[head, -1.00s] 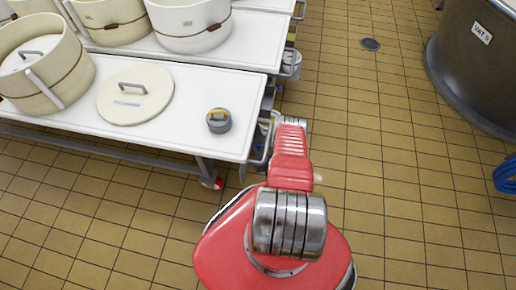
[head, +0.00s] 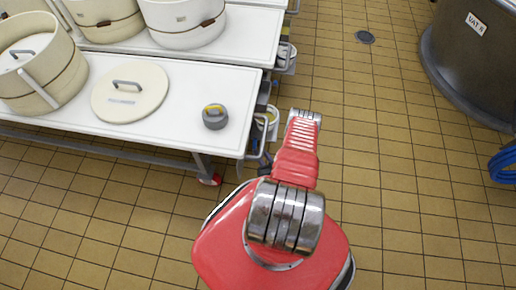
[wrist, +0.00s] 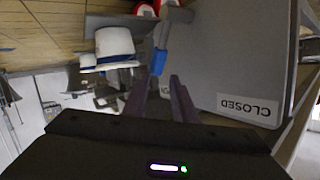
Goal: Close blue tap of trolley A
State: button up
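A small blue piece (wrist: 159,62), which looks like the tap's handle, shows in the wrist view beside a grey panel (wrist: 225,65). The panel carries a white label (wrist: 247,107) reading CLOSED, upside down in the picture. My gripper (wrist: 160,80) has two dark purple fingers standing apart with nothing between them. The blue piece lies just past the fingertips, roughly in line with the gap; I cannot tell whether they touch. In the head view my gripper is hidden by my red arm, beside the trolley (head: 232,105). I cannot read any trolley letter.
A white bucket-like container (wrist: 114,42) is left of the fingers in the wrist view. In the head view, moulds (head: 45,75), a round lid (head: 130,91) and a grey weight (head: 215,117) sit on the trolley top. A large vat (head: 470,60) stands right; tiled floor lies between.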

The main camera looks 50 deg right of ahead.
jog(key=v, duration=0.5)
jog(key=shift+s+a+r, duration=0.1)
jog(key=shift+s, duration=0.25)
dwell(0.4)
